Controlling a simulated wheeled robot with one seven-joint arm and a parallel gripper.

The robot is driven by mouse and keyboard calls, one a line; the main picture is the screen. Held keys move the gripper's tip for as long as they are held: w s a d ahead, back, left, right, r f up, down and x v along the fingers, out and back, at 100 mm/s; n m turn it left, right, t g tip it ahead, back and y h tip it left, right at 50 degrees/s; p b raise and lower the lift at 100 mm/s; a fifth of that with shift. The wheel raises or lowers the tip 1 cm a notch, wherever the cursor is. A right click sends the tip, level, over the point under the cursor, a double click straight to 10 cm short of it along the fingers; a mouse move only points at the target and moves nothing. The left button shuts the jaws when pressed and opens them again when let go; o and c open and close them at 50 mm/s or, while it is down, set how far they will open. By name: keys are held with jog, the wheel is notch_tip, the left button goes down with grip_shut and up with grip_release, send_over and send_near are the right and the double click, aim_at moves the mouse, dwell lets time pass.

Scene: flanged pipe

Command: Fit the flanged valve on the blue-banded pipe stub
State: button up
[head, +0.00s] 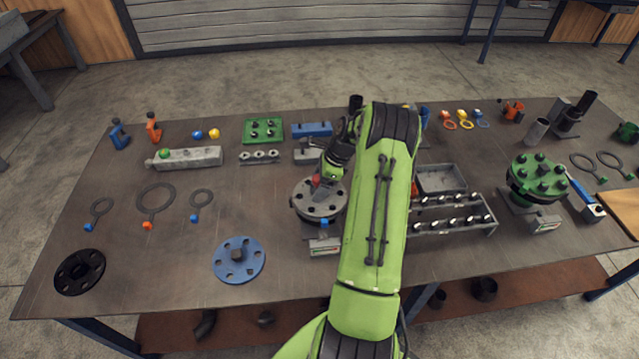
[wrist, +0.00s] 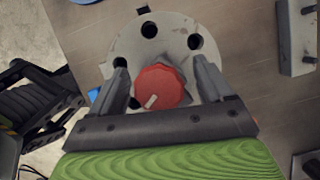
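A grey round flange with bolt holes (head: 308,207) sits left of my arm, with a red knob (head: 317,182) on a grey body above its middle. I take this for the flanged valve. In the wrist view, the red knob (wrist: 158,87) lies between the two fingers of my gripper (wrist: 160,62), with the holed flange (wrist: 150,42) behind it. The fingers are apart, with gaps visible on both sides of the knob. In the head view my gripper (head: 328,178) is small and partly hidden.
A label block (head: 325,246) stands in front of the grey flange. A blue flange (head: 239,261) and black flange (head: 80,272) lie at front left. A green flange assembly (head: 538,180) stands right. Trays (head: 450,215) lie just right of my arm. The front-left middle is clear.

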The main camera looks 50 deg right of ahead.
jog(key=shift+o, duration=1.1)
jog(key=shift+s+f, duration=0.1)
jog(key=w+a+p+v, duration=0.1)
jog(key=p+v, duration=0.1)
jog(key=v, duration=1)
jog(key=w+a+r+p+v, duration=0.1)
jog(key=p+v, duration=0.1)
jog(key=v, duration=1)
jog(key=shift+w+r, duration=0.25)
jog(key=shift+w, duration=0.05)
jog(key=shift+a, duration=0.1)
